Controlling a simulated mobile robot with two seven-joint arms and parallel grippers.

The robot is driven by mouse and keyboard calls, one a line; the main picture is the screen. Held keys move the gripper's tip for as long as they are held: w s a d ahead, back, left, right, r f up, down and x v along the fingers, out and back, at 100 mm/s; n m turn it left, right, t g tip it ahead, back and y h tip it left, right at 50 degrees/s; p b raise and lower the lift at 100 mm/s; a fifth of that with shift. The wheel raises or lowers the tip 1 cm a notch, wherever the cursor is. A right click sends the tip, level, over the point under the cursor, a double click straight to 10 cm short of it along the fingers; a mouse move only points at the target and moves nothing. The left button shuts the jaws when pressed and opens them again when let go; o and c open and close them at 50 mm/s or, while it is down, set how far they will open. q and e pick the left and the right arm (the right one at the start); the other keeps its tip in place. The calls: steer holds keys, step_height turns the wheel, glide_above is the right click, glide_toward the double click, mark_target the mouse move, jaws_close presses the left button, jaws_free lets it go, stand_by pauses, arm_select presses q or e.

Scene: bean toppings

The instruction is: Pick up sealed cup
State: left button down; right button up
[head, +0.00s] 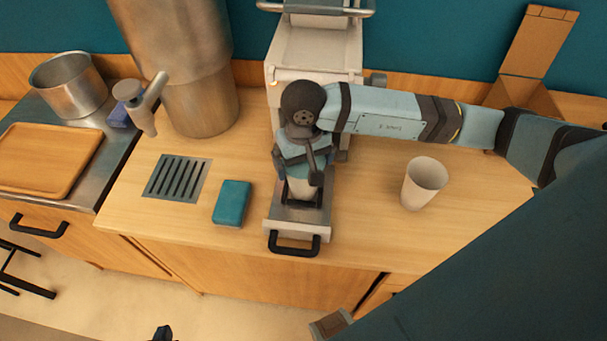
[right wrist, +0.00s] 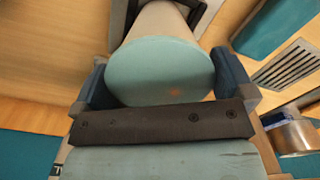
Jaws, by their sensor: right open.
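The sealed cup (head: 302,188) stands in the pulled-out tray (head: 290,229) of the sealing machine, partly hidden under my right gripper (head: 302,168). In the right wrist view the sealed cup (right wrist: 160,72) shows a flat teal lid. It lies between the two blue fingers of my right gripper (right wrist: 165,82), which is open around it. I cannot tell whether either finger touches the cup. A small dark piece at the bottom edge of the head view looks like the tip of my left gripper (head: 162,333); its jaws cannot be made out.
The sealing machine (head: 315,55) stands behind the tray. An open white cup (head: 424,183) is to the right. A teal block (head: 232,203) and a drain grate (head: 177,177) are to the left. A large metal dispenser (head: 195,75) stands behind them. The front right counter is clear.

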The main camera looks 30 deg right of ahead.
steer(key=c, duration=1.1)
steer(key=shift+c, duration=1.2)
steer(key=shift+r, duration=0.15)
